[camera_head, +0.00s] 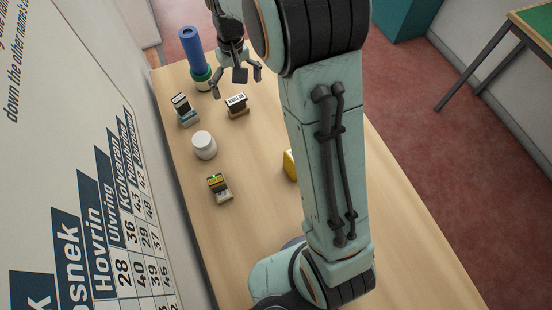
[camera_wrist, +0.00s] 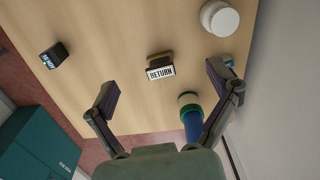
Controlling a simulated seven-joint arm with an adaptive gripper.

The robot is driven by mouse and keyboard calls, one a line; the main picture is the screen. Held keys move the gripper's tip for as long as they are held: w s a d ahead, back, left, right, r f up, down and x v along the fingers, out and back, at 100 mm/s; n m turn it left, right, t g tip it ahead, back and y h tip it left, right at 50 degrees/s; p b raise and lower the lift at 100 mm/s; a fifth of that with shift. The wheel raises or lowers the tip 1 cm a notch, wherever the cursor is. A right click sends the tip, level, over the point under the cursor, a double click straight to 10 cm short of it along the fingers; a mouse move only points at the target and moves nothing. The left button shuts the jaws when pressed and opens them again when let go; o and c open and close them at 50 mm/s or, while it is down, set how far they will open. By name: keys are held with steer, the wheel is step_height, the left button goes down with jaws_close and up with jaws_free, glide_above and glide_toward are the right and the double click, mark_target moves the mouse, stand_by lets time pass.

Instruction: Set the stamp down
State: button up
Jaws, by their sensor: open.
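A stamp with a dark body, a brown base and a white label (camera_head: 237,101) stands on the wooden counter in the head view. In the wrist view the label of this stamp (camera_wrist: 160,72) reads RETURN. My gripper (camera_head: 241,76) is open and empty above the counter, just beyond the stamp. In the wrist view my gripper (camera_wrist: 164,90) has its fingers spread wide, with the stamp showing between and past the fingertips. The stamp is apart from both fingers.
A black-and-blue stamp (camera_head: 183,109), white cylinder (camera_head: 204,146), small yellow-and-black stamp (camera_head: 219,188) and tall blue cylinder with green band (camera_head: 192,50) stand around. A yellow object (camera_head: 289,164) is partly behind my arm. A dark block (camera_wrist: 54,56) stands left in the wrist view.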

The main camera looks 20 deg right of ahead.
steer(key=s+r, duration=0.3)
steer(key=s, duration=0.7)
steer(key=s+a+r, duration=0.1)
steer(key=s+r, duration=0.2)
steer(key=s, duration=0.7)
steer(key=shift+s+r, duration=0.15)
steer(key=shift+r, duration=0.25)
steer(key=shift+o, duration=0.6)
steer(key=shift+y, duration=0.3)
steer(key=s, duration=0.3)
steer(key=s+f, duration=0.1)
steer(key=s, duration=0.1)
steer(key=shift+s+a+f, duration=0.15)
steer(key=shift+s+a, duration=0.05)
steer(key=shift+s, duration=0.2)
